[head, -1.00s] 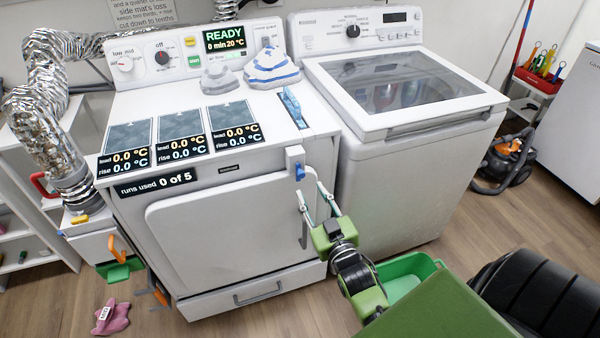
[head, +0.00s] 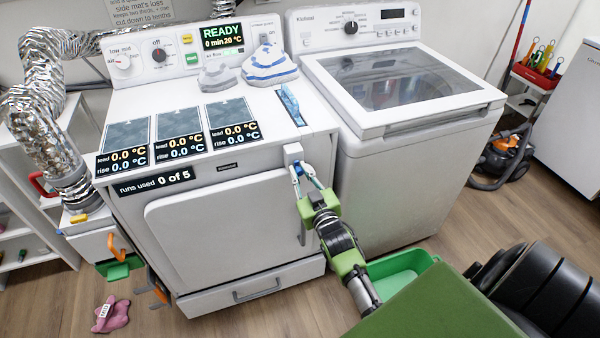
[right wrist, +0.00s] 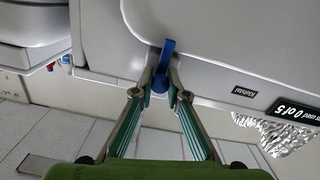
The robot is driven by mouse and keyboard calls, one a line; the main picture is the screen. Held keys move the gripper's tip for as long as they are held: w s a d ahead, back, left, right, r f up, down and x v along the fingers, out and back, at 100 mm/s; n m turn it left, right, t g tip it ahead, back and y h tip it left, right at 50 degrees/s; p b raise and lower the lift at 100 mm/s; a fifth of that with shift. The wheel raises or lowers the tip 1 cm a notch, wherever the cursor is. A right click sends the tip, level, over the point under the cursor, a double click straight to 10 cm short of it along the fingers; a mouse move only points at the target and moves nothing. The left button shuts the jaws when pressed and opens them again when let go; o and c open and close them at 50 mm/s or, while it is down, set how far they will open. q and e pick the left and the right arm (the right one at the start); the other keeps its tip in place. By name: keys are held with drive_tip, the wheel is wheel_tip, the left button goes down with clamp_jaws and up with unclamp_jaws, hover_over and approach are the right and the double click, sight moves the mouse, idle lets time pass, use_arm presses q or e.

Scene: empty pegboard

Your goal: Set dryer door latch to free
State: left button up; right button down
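The white dryer (head: 215,225) stands at the left with its door shut. The blue door latch (head: 297,168) sits in a white housing at the upper right of the door. It also shows in the right wrist view (right wrist: 165,55), as a blue lever between the fingertips. My right gripper (head: 300,172) reaches up to it from the lower right. Its two fingers converge on the lever, one on each side, and seem closed on it. In the right wrist view the fingertips (right wrist: 162,68) partly hide the latch. My left gripper is not in view.
A white washer (head: 390,180) stands close on the right of the dryer. A green bin (head: 395,275) is on the floor near my right arm. The dryer's panel (head: 222,35) reads READY. A foil duct (head: 40,110) runs along the left. A pink cloth (head: 110,314) lies on the floor.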

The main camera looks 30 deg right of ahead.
sight(295, 154)
drive_tip(key=shift+r+p, duration=1.85)
drive_tip(key=shift+r, duration=0.2)
drive_tip(key=c, duration=2)
unclamp_jaws()
drive_tip(key=shift+o, duration=0.2)
drive_tip(key=shift+f, duration=0.1)
drive_tip(key=shift+s, duration=0.15)
drive_tip(key=v, duration=1.1)
drive_tip(key=shift+s, duration=0.35)
